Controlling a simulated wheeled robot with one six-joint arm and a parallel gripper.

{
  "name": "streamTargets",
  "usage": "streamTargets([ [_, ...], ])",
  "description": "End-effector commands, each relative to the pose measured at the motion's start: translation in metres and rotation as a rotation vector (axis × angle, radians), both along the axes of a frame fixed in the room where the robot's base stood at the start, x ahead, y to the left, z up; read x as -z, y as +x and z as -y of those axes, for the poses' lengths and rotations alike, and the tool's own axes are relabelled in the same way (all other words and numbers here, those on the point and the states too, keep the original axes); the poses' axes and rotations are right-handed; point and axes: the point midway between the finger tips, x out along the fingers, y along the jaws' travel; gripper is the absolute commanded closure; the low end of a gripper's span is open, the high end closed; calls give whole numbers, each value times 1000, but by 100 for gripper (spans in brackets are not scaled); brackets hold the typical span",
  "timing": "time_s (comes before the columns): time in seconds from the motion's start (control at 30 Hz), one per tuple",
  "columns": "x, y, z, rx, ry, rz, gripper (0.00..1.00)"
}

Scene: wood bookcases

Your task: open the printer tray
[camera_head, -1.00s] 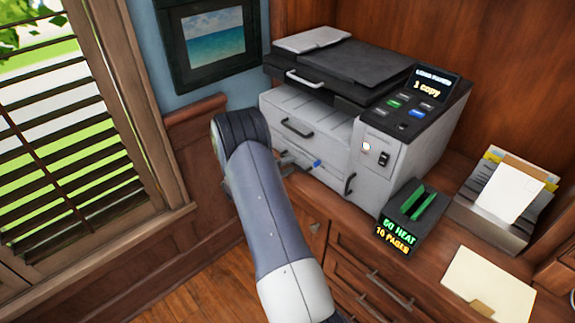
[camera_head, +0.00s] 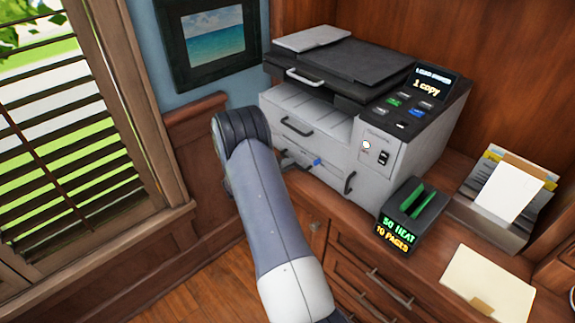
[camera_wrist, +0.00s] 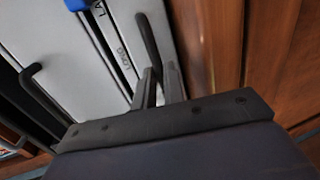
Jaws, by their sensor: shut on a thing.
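The grey-white printer (camera_head: 330,140) stands on the wooden desk. Its front has an upper tray with a black handle (camera_head: 296,127) and a lower tray with a blue tab (camera_head: 316,162). Both trays look about flush with the front. My arm reaches to the printer's left front, and its wrist hides part of the lower tray. In the wrist view, my gripper (camera_wrist: 161,86) is shut on the lower tray's black handle (camera_wrist: 147,38). The upper handle (camera_wrist: 28,82) and the blue tab (camera_wrist: 78,4) also show there.
A black box with green slots (camera_head: 408,212) stands in front of the printer's right side. A paper holder (camera_head: 490,215) and a folder (camera_head: 488,285) lie further right. Wooden drawers (camera_head: 365,270) are below. A window with slats (camera_head: 70,150) is at left.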

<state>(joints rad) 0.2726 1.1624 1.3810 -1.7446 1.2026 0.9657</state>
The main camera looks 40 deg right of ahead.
Motion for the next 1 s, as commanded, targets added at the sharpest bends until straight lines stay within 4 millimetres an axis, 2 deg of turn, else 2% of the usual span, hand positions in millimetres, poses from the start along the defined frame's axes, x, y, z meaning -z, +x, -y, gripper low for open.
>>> streamTargets([
  [0.27, 2, 0, -7, -1, 1, -1, 100],
  [0.43, 5, -2, -33, -5, 1, 0, 100],
  [0.57, 8, -4, -68, -7, 1, 1, 100],
  [0.8, 8, -10, -147, -8, 1, 3, 100],
  [1.0, 6, -16, -206, -6, 2, 0, 100],
])
